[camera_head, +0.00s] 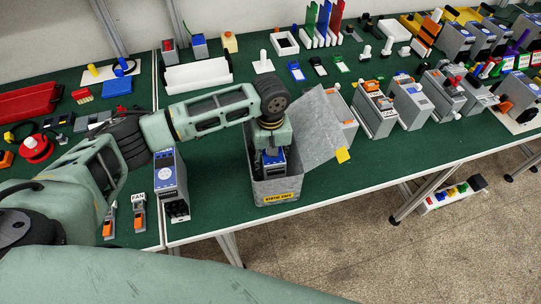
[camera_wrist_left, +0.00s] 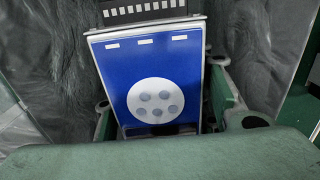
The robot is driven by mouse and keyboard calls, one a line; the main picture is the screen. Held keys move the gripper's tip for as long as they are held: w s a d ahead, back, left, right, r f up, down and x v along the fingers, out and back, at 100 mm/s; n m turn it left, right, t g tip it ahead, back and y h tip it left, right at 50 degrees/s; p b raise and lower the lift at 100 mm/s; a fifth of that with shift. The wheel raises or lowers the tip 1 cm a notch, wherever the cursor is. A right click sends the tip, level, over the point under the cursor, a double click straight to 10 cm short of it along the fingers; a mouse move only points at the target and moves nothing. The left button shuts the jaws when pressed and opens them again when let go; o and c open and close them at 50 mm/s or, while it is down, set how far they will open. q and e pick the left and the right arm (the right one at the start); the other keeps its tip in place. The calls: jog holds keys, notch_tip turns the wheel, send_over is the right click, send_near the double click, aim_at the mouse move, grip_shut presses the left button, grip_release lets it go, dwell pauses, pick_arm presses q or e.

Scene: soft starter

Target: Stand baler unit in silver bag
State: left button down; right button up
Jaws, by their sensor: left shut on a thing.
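The silver bag (camera_head: 274,197) is an open grey box-like bag with a yellow label on its front and a raised flap (camera_head: 312,125) on its right. It stands on the green table. The baler unit (camera_head: 268,166), with a blue face, is inside the bag's opening. In the left wrist view the blue face (camera_wrist_left: 150,85) has a white round dial and lies between grey bag walls. My left gripper (camera_head: 270,150) points down into the bag and is shut on the unit; in the wrist view its fingers flank the unit's near end. The unit's bottom is hidden. My right gripper is not in view.
Another blue-and-grey unit (camera_head: 171,185) stands left of the bag, near the table's front edge. Several grey units (camera_head: 374,108) stand to the right. A white post stand (camera_head: 263,63) is behind. Green table between the bag and the left unit is bare.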

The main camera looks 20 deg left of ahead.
pick_arm(q)
jog(key=shift+s+f+p, duration=0.15)
jog(key=shift+p, duration=0.25)
dwell(1.4)
jog(key=c, duration=0.8)
grip_release()
jog(key=shift+c, duration=0.2)
notch_tip(320, 180, up, 12)
jog(key=shift+r, duration=0.1)
